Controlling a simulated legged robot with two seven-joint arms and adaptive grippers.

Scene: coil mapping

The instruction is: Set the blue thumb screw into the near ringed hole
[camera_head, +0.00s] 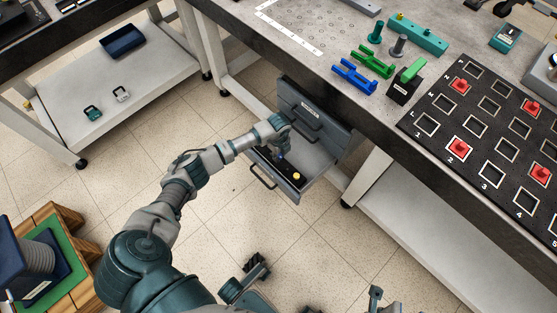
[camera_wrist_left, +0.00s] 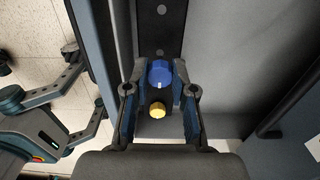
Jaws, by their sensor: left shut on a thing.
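My left gripper (camera_head: 282,152) reaches down into an open grey drawer (camera_head: 318,162) under the workbench. In the left wrist view its two fingertips (camera_wrist_left: 160,78) close on the sides of the blue thumb screw (camera_wrist_left: 160,71). The screw is over a black strip (camera_wrist_left: 174,35) with holes; I cannot tell whether it sits in a hole or is held above it. A yellow knob (camera_wrist_left: 157,109) is close to it between the fingers, and it also shows in the head view (camera_head: 296,176). No ringed hole can be made out; my gripper and the screw hide part of the strip.
The drawer walls are close around my gripper. Above, the workbench holds a blue fixture (camera_head: 354,76), a green fixture (camera_head: 372,61) and a black grid board (camera_head: 478,122) with red pieces. A low shelf (camera_head: 120,88) stands left. Open tiled floor lies in front.

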